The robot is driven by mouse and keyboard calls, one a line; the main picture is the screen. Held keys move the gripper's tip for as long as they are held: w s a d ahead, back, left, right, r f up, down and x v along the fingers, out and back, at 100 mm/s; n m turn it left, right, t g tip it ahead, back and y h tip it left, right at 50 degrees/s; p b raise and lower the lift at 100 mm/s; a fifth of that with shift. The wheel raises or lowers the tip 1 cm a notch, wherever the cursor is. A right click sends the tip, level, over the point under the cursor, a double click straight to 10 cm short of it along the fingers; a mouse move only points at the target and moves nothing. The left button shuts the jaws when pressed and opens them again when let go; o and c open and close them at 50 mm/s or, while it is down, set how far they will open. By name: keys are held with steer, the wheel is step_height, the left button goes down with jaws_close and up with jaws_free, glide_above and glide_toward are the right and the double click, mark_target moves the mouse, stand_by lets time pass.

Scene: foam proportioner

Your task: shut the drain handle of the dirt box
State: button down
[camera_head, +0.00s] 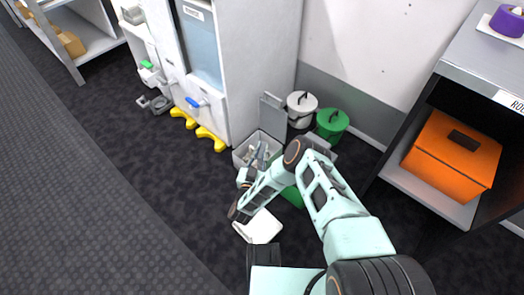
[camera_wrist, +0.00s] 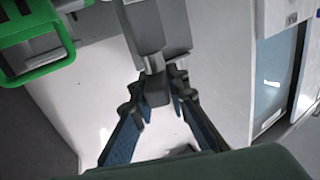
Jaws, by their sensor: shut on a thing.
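My gripper (camera_wrist: 160,90) is in the lower middle of the wrist view. Its two blue-padded fingers come together on a grey part with a short rod (camera_wrist: 153,63), which looks like the drain handle. The fingers hide much of the handle's end, and its exact angle is hard to tell. In the head view my arm bends down to an open grey box (camera_head: 241,157) on the floor, which looks like the dirt box. My gripper (camera_head: 257,158) is at this box, small and partly hidden there. The box's grey lid (camera_head: 272,113) stands upright behind it.
A white bucket (camera_head: 301,105) and a green bucket (camera_head: 332,123) stand by the wall. A shelf with an orange box (camera_head: 452,160) is at right. The dark floor at left is clear.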

steer(key=m+g+h, duration=0.1)
steer(key=m+h, duration=0.1)
steer(key=h, duration=0.1)
steer(key=m+g+h, duration=0.2)
steer(key=h, duration=0.1)
steer(key=shift+m+h+b, duration=0.35)
steer(key=shift+m+h, duration=0.05)
steer(key=shift+m+g+h, duration=0.3)
steer(key=shift+h, duration=0.1)
steer(key=c, duration=1.9)
jaws_free()
steer(key=v, duration=1.2)
